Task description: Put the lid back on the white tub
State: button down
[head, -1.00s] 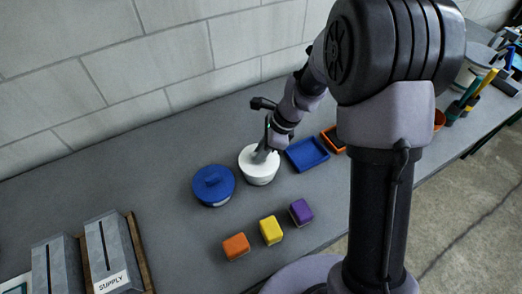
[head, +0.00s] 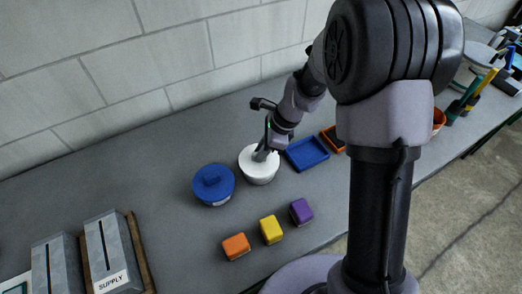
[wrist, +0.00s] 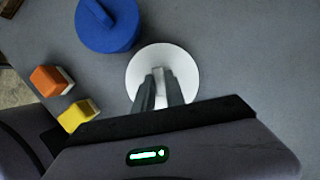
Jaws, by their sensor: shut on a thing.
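The white tub (head: 258,176) stands upright on the grey bench, right of the blue lidded tub. The white lid (wrist: 185,62) sits over the tub's mouth and looks level; whether it is fully seated I cannot tell. My gripper (wrist: 162,78) comes down from above and is shut on the lid's white handle. In the head view my gripper (head: 264,152) is at the top of the tub and hides part of the lid.
A blue lidded tub (head: 213,184) stands close on the left. A blue tray (head: 307,154) lies to the right. Orange (head: 236,246), yellow (head: 271,230) and purple (head: 301,211) blocks sit in front. Grey supply boxes (head: 108,252) stand at the far left.

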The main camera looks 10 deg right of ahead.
jog(key=c, duration=0.8)
grip_release()
notch_tip(320, 180, up, 7)
jog(key=p, duration=0.6)
grip_shut()
dwell(0.9)
jog(key=shift+f, duration=0.1)
dwell(0.4)
